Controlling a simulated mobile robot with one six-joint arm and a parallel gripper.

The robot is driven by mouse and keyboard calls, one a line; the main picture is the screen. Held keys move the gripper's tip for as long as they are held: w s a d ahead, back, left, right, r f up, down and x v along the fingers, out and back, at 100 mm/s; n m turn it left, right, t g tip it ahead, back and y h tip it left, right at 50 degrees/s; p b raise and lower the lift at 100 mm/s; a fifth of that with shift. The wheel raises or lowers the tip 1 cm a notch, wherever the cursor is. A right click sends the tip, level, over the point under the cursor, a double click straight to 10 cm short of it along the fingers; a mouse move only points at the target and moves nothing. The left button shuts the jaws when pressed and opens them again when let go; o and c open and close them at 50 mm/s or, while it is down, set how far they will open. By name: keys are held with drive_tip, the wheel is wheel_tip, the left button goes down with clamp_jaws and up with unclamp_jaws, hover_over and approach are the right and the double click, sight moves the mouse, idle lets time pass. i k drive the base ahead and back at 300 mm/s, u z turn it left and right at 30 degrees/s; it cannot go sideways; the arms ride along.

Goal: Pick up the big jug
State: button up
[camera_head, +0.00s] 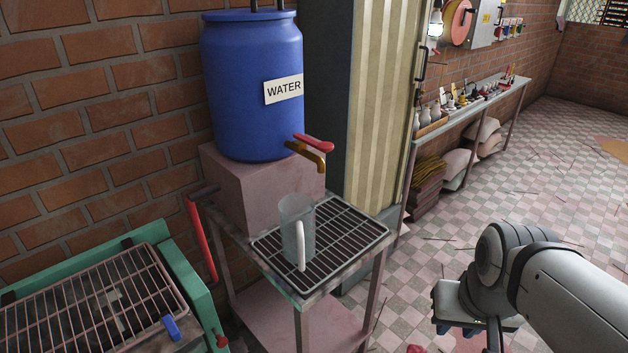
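The big jug (290,216) is a clear, greyish, see-through vessel with a white handle. It stands upright on the black grate (345,246) of a small metal stand, and its handle faces the camera. My gripper (492,345) is at the lower right, well to the right of the jug and apart from it. Its fingers are mostly cut off by the bottom edge of the picture, so I cannot see whether they are open or shut.
A blue WATER barrel (250,85) with a brass tap (308,155) stands on a pink block (262,185) behind the jug. A green-framed grill table (180,270) is at left. A long cluttered shelf (470,105) runs along the back wall. Tiled floor (440,215) lies open at right.

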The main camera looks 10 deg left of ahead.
sight(297, 211)
drive_tip(key=u, duration=0.2)
drive_tip(key=i, duration=0.65)
drive_tip(key=u, duration=0.35)
drive_tip(key=k, duration=0.65)
drive_tip(key=u, duration=0.25)
drive_tip(key=i, duration=0.65)
drive_tip(key=z, duration=0.15)
